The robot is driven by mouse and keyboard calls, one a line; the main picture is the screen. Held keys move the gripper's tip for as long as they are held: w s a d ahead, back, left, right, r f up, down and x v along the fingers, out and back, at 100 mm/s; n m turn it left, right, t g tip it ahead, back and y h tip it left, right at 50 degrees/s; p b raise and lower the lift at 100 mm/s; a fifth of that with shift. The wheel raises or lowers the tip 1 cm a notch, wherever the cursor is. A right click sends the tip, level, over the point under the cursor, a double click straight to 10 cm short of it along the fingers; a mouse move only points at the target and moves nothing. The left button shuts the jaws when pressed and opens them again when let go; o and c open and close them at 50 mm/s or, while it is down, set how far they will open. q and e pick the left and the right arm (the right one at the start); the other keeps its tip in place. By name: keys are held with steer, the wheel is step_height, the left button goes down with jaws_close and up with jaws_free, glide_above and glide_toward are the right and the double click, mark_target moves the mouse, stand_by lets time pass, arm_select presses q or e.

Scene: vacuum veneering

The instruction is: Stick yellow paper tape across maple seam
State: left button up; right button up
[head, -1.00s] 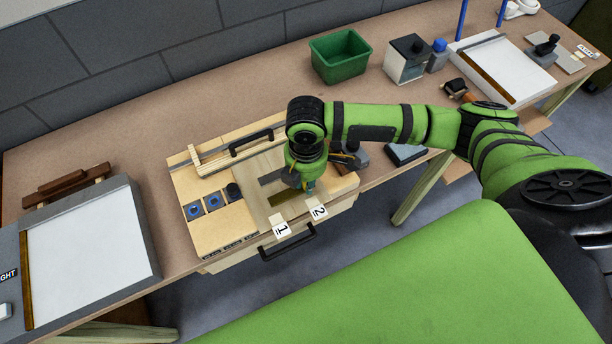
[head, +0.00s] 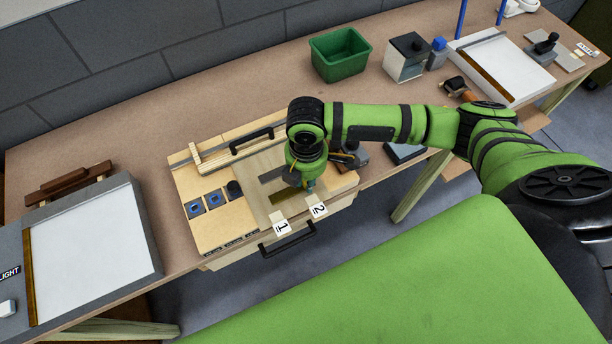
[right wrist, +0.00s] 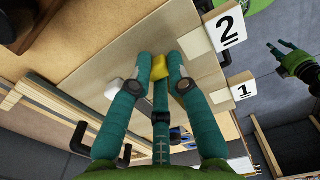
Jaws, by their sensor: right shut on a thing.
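My right gripper (head: 308,186) points down over the pale veneer (head: 262,200) on the wooden work board. In the right wrist view its teal fingers (right wrist: 160,80) are shut on a small piece of yellow tape (right wrist: 160,67), close over the pale veneer surface (right wrist: 125,52). I cannot tell whether the tape touches the veneer. The maple seam is not clear; the gripper and arm cover part of the sheets. My left gripper (right wrist: 279,52) shows at the right of the right wrist view, with its fingers apart, away from the board.
White tags numbered 1 (head: 282,228) and 2 (head: 318,209) sit at the board's front edge. A black handle (head: 250,142) lies behind the veneer, and blue pieces (head: 212,200) are on the left. A green bin (head: 340,65) stands at the back.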

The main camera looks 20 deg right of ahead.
steer(key=shift+f+p, duration=0.1)
steer(key=shift+p, duration=0.25)
stand_by(0.4)
steer(key=o, duration=0.8)
step_height(320, 180, up, 12)
steer(key=shift+s+f, duration=0.1)
stand_by(0.5)
